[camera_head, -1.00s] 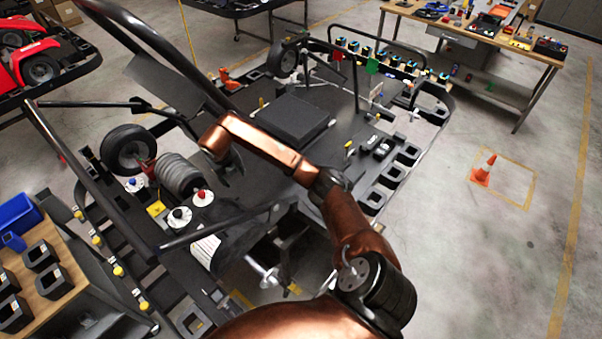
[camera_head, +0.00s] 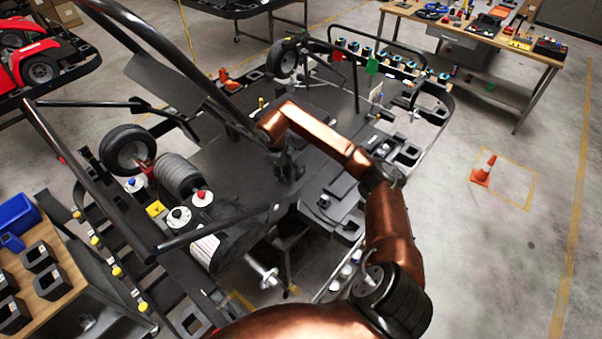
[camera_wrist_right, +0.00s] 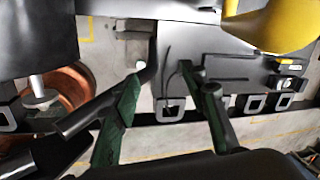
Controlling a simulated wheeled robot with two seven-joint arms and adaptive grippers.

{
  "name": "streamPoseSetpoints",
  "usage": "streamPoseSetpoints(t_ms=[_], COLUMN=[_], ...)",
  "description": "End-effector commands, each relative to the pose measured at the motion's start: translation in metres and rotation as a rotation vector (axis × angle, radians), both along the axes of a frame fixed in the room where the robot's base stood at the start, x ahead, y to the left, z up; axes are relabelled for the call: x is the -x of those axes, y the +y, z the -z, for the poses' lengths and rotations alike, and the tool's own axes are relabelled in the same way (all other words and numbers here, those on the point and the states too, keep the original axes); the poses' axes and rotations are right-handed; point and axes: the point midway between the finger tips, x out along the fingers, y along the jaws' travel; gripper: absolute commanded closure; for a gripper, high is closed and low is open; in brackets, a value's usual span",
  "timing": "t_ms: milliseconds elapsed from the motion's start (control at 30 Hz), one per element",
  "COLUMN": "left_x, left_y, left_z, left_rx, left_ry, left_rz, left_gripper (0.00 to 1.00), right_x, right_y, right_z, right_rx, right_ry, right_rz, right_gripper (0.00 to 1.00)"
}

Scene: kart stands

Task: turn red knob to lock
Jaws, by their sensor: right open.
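The red knob (camera_head: 202,194) sits on a white round plate on the kart frame, left of centre in the head view. A second white plate with a dark knob (camera_head: 179,214) is just left of it and nearer to me. My right gripper (camera_head: 289,170) is up and to the right of the red knob, clearly apart from it, over the dark kart floor. In the right wrist view its two green-padded fingers (camera_wrist_right: 168,105) are spread with nothing held between them. I do not make out the red knob in that view. My left gripper is out of view.
The steel bars of the kart frame (camera_head: 215,231) run close to the knobs. A kart wheel (camera_head: 127,149) stands at the left. A workbench (camera_head: 481,38) is at the back right. An orange cone (camera_head: 483,171) stands on open floor at the right.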

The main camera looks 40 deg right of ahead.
Motion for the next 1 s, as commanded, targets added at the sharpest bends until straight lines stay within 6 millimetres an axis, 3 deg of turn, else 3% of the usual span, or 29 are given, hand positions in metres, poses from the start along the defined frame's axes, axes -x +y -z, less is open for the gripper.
streamPoseSetpoints(t_ms=[300,1000], left_x=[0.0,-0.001], left_y=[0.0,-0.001], left_z=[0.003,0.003], left_rx=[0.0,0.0], left_ry=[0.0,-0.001], left_rz=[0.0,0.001], left_gripper=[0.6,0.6], right_x=[0.016,0.017], right_y=[-0.015,-0.017], right_z=[0.002,0.002], right_rx=[-0.005,-0.006], right_ry=[0.054,0.059], right_rz=[-0.105,-0.117], right_gripper=[0.6,0.6])
